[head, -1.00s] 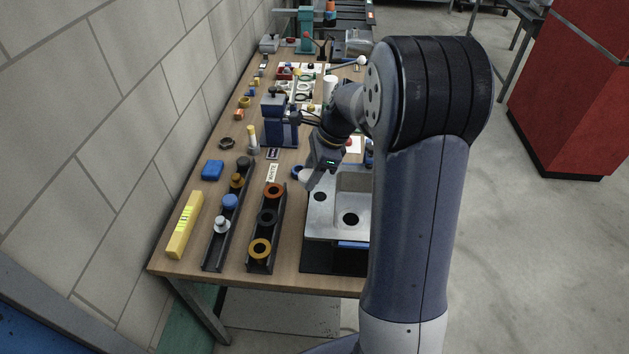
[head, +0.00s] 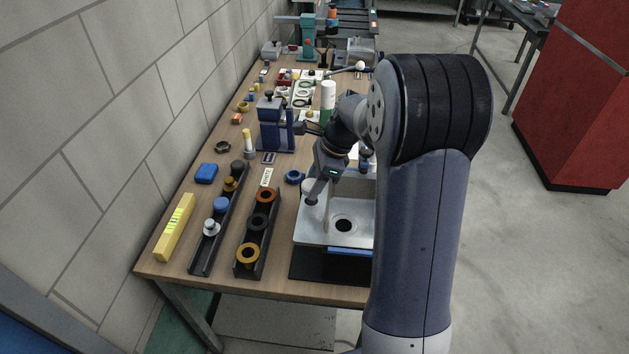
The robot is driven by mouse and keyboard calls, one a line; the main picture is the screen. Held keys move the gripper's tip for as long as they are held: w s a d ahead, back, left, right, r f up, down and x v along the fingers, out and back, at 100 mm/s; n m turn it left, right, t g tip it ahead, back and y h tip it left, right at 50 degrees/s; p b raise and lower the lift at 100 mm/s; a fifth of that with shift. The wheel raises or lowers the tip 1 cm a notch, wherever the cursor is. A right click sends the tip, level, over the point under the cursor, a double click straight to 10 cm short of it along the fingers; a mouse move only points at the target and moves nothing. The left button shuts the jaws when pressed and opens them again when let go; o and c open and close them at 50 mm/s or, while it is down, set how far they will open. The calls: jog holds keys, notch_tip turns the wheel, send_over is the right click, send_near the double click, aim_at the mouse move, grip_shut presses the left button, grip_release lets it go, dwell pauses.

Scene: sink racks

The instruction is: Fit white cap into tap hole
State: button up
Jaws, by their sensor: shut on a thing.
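The sink (head: 309,232) is a grey metal unit at the front right of the bench, partly hidden by my arm. Its large round drain hole (head: 343,226) is open. The smaller tap hole (head: 311,200) is a dark spot near the sink's back left corner. My gripper (head: 313,187) points down over that corner and is shut on the white cap (head: 308,184). The cap shows as a pale patch just above or at the tap hole. I cannot tell whether it touches the sink.
Two dark racks stand left of the sink: one with several caps (head: 210,227), one with several rings (head: 247,253). A blue ring (head: 294,177) lies behind the sink's left corner. A blue fixture (head: 275,128) stands behind. A yellow box (head: 174,228) lies at the left edge.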

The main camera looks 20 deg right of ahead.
jog(key=shift+f, duration=0.45)
dwell(1.2)
jog(key=shift+f+b, duration=0.55)
jog(key=shift+f, duration=0.8)
jog(key=shift+r, duration=0.1)
jog(key=o, duration=1)
jog(key=shift+o, duration=0.2)
jog(key=v, duration=1)
jog(key=shift+r+b, duration=0.35)
jog(key=shift+r, duration=0.05)
jog(key=shift+d+f, duration=0.1)
jog(key=shift+d, duration=0.05)
